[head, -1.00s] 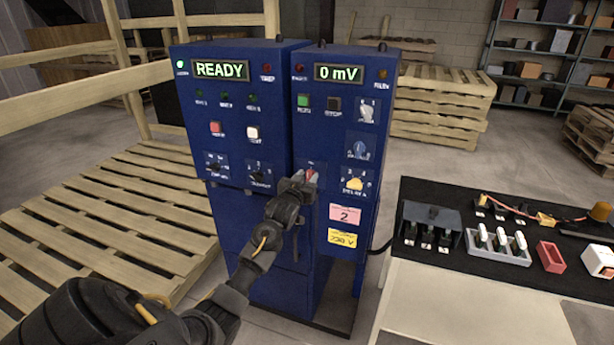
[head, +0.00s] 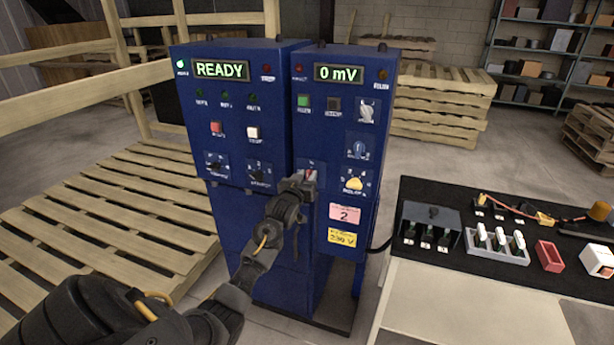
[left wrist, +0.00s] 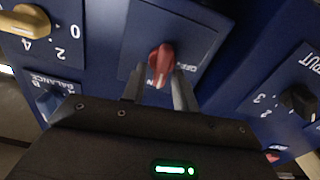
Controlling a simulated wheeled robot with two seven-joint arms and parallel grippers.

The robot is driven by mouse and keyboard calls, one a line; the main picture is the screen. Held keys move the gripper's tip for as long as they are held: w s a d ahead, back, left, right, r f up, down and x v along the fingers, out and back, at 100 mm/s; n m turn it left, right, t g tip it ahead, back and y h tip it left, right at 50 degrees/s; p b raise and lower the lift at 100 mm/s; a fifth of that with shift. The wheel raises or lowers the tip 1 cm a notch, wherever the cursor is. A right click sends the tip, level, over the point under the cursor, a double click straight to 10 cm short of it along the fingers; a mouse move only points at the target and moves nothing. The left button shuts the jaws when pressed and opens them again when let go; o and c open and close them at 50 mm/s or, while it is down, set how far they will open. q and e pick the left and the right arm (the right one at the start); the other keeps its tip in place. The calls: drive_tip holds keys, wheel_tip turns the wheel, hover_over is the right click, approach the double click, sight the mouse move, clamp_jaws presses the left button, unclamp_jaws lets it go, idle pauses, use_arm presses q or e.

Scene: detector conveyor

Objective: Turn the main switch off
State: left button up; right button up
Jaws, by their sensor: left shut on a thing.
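The main switch is a red knob (left wrist: 161,58) on a blue plate, seen close in the left wrist view. Lettering beside it is partly hidden and reads like "OFF". A pale line shows on the knob's near end. In the head view the switch (head: 309,174) sits low on the right blue cabinet (head: 343,120), mostly behind my gripper. My left gripper (left wrist: 159,92) has one finger on each side of the knob and is shut on it. It also shows in the head view (head: 303,184). My right gripper is out of view.
The left cabinet's display (head: 220,68) reads READY; the right one's (head: 338,73) reads 0 mV. A yellow knob (head: 353,184) and other switches are close by. A table (head: 440,277) with parts stands right, and a pallet (head: 110,225) lies left.

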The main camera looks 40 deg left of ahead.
use_arm(q)
drive_tip(key=n+p, duration=0.1)
drive_tip(key=n, duration=0.2)
drive_tip(key=shift+a+p, duration=0.2)
drive_tip(key=shift+p, duration=0.2)
drive_tip(key=n+p, duration=0.1)
drive_tip(key=n, duration=0.3)
drive_tip(key=n+p, duration=0.2)
drive_tip(key=n, duration=0.3)
drive_tip(key=f+n+p, duration=0.1)
drive_tip(key=n+p, duration=0.1)
drive_tip(key=n, duration=0.2)
drive_tip(key=shift+s+a+n, duration=0.2)
drive_tip(key=shift+a+n, duration=0.1)
drive_tip(key=shift+f, duration=0.15)
drive_tip(key=o, duration=0.6)
